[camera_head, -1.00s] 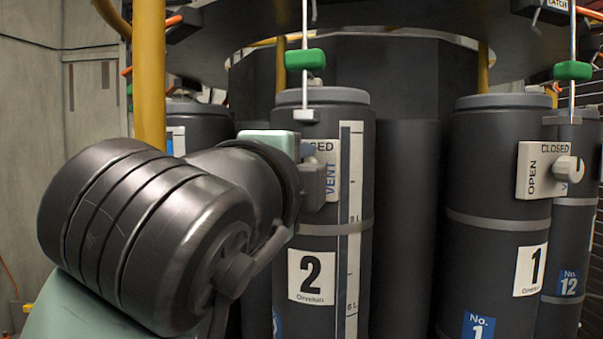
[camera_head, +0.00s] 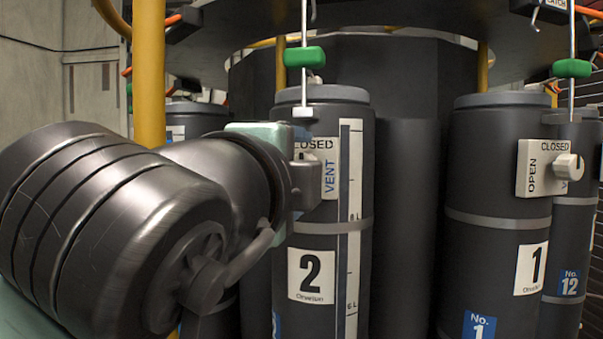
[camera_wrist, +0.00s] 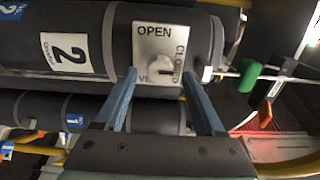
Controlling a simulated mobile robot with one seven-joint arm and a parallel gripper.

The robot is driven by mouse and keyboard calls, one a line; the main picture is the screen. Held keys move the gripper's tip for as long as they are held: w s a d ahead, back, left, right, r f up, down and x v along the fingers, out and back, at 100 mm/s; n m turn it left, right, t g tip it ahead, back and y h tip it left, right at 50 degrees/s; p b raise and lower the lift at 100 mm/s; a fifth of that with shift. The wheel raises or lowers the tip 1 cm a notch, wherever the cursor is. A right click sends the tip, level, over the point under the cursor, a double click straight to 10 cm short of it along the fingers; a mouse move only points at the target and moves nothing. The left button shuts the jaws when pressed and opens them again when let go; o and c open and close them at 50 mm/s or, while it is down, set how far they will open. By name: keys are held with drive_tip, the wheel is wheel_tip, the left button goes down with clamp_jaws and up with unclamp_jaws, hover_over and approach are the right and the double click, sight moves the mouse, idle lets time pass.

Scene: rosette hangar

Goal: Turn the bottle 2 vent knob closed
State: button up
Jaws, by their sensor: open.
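Bottle 2 (camera_head: 322,250) is a dark upright cylinder with a white "2" label. Its pale vent plate (camera_head: 327,166) shows CLOSED and VENT; my gripper (camera_head: 302,186) hides the rest in the head view. In the wrist view the plate (camera_wrist: 157,45) has OPEN at top and CLOSED down the right side. The off-white vent knob (camera_wrist: 163,66) sits low on it, and its ridge seems to run sideways toward CLOSED. My gripper (camera_wrist: 159,72) is open, with one blue finger on each side of the knob. I cannot tell whether either finger touches it.
Bottle 1 (camera_head: 492,250) stands to the right with its own vent plate and knob (camera_head: 568,167). A green handle (camera_head: 305,57) on a thin rod hangs above bottle 2. A yellow post (camera_head: 149,80) stands behind my arm at the left.

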drive_tip(key=b+v, duration=0.2)
drive_tip(key=v, duration=0.9)
drive_tip(key=shift+b, duration=0.4)
